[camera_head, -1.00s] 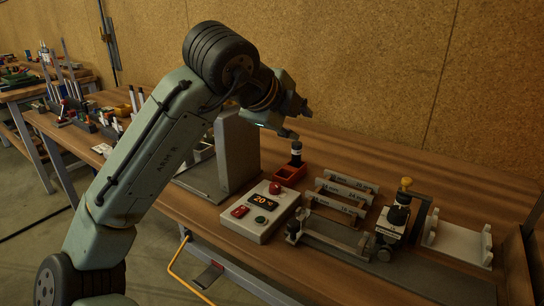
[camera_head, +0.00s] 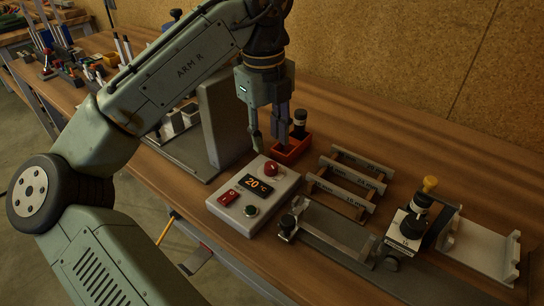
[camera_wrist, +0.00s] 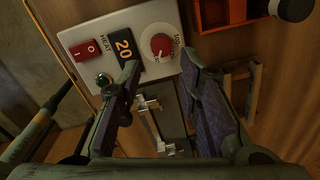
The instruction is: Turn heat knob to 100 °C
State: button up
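The heat knob (camera_head: 271,168) is a red round dial at the back corner of a white control box (camera_head: 232,211). In the wrist view the knob (camera_wrist: 160,45) sits on a white scale disc beside the display (camera_wrist: 124,45). The display (camera_head: 257,185) reads 20 °C. My gripper (camera_head: 270,146) points down above and behind the knob, apart from it. In the wrist view my gripper (camera_wrist: 160,80) is open and empty, with the knob showing beyond the gap between its fingers.
The box also has a red switch (camera_head: 229,197) and a green button (camera_head: 251,211). A red tray (camera_head: 292,151) with a dark bottle (camera_head: 300,122) stands close behind my gripper. Labelled racks (camera_head: 345,180) and a clamp fixture (camera_head: 405,228) lie to the right. A grey upright plate (camera_head: 224,122) stands left.

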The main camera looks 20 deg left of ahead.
aim_at(271, 165)
jog(key=f, duration=0.7)
jog(key=shift+w+d+f, duration=0.15)
jog(key=shift+w, duration=0.1)
jog(key=shift+c, duration=0.3)
grip_shut()
